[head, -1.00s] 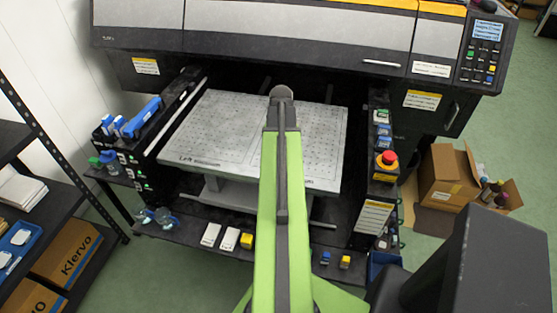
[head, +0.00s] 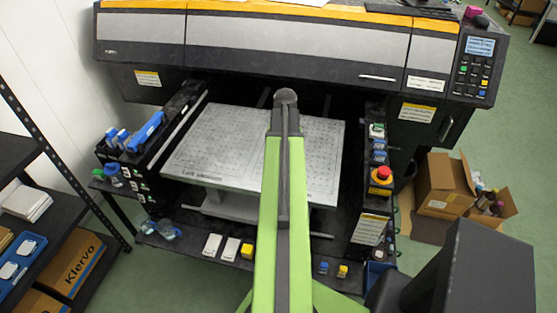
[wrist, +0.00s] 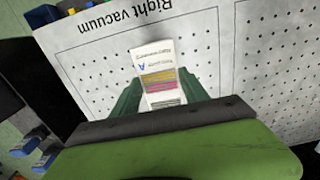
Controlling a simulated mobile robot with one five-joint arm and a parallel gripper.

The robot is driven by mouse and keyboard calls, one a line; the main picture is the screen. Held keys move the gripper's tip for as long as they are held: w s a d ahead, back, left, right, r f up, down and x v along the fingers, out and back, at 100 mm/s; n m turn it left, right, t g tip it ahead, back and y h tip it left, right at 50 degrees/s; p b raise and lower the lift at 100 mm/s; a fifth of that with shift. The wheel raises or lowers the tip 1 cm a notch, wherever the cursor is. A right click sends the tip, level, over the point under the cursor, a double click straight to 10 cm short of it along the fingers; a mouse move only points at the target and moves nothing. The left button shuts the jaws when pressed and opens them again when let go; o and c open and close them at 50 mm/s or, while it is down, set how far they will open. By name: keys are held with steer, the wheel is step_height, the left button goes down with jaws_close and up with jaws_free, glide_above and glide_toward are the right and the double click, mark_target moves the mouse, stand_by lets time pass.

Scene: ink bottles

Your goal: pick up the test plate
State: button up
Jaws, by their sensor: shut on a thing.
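The test plate (wrist: 158,62) is a small white plate with printed text, a blue letter and yellow, pink and grey stripes. In the wrist view it stands between the two green fingers of my gripper (wrist: 158,84), which is shut on it. Behind it is the perforated printer bed (wrist: 85,68), marked "Right vacuum". I cannot tell whether the plate touches the bed or is clear of it. In the head view my green arm reaches over the bed (head: 225,135), and the gripper and plate are hidden behind the arm.
The printer body (head: 270,45) stands behind the bed. A side rail with a red stop button (head: 381,175) flanks it on the right, and a rack with bottles (head: 130,140) on the left. White and yellow items lie on the front ledge. Cardboard boxes (head: 447,185) stand right.

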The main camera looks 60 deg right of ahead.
steer(key=s+d+r+p, duration=0.3)
steer(key=d+r+p, duration=0.1)
steer(key=d, duration=0.5)
steer(key=shift+s+r+p, duration=0.25)
steer(key=shift+r+p, duration=0.1)
steer(key=shift+r, duration=0.45)
